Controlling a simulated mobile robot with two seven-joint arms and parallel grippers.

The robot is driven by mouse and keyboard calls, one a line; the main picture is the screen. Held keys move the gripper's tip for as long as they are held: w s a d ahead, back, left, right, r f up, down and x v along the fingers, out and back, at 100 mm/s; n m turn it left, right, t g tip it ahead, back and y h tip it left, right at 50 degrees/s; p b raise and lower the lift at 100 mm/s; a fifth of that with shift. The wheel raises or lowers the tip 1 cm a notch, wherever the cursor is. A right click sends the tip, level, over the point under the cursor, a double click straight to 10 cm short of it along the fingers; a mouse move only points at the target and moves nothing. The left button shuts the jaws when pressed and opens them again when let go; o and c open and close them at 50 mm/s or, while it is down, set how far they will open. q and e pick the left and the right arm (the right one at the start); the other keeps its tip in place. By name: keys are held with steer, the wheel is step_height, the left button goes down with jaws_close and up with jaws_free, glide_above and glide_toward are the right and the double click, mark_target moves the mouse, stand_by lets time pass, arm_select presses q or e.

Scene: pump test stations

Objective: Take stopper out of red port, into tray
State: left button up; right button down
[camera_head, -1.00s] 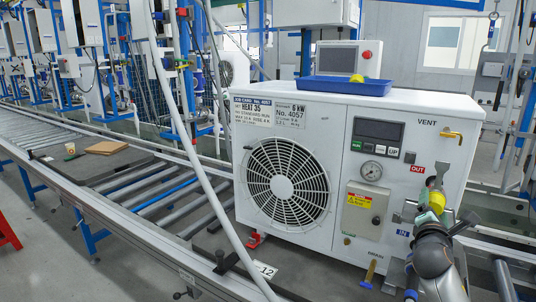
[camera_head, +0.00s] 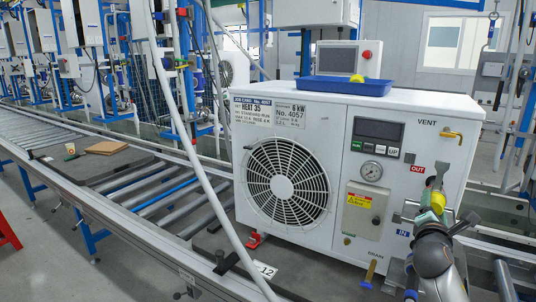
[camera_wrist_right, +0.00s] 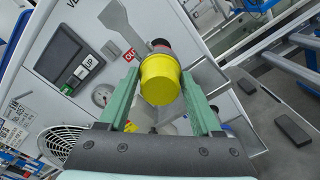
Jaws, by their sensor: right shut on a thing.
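A yellow stopper (camera_wrist_right: 160,80) sits between the two green fingers of my right gripper (camera_wrist_right: 160,88) in the wrist view; the gripper is shut on it. The red port (camera_wrist_right: 160,44) shows as a red and dark rim right behind the stopper; I cannot tell whether the stopper is still seated in it. In the head view the stopper (camera_head: 438,201) and my right gripper (camera_head: 431,206) are at the right side of the white unit's front, below the red OUT label. The blue tray (camera_head: 345,88) lies on top of the unit. My left gripper is not in view.
A small yellow thing (camera_head: 357,78) is in the tray. The white unit (camera_head: 335,130) stands on a roller conveyor (camera_head: 165,190). A yellow vent valve (camera_head: 451,134) sticks out above the port, and a grey flat lever (camera_wrist_right: 120,22) is beside it. A pale hose crosses the left foreground.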

steer(key=shift+p+v, duration=1.3)
steer(key=shift+v, duration=0.45)
stand_by(0.4)
steer(key=p+v, duration=0.2)
steer(key=v, duration=0.1)
stand_by(0.4)
